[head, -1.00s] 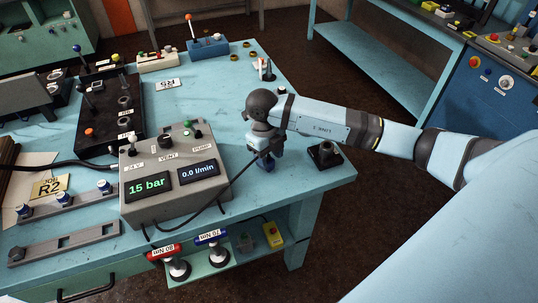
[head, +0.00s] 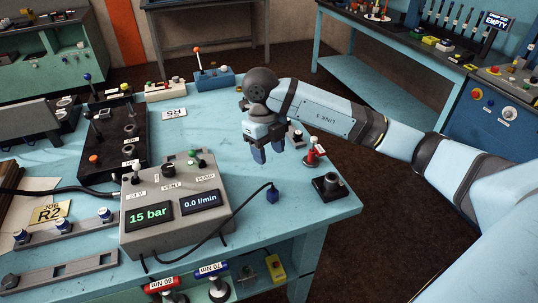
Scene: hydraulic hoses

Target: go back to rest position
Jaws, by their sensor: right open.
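My right gripper (head: 267,151) hangs above the blue bench (head: 335,215), right of the grey control box (head: 178,212). Its blue-tipped fingers point down, apart, with nothing seen between them. The right arm reaches in from the right edge. A black cable from the control box ends in a blue connector (head: 273,194), which lies on the bench below and apart from the gripper. My left gripper is not in view.
A red fitting (head: 313,152) and a black socket block (head: 328,186) stand on the bench right of the gripper. A black valve panel (head: 117,135) is at the left. Torque tools and a yellow box (head: 275,267) sit below the bench front.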

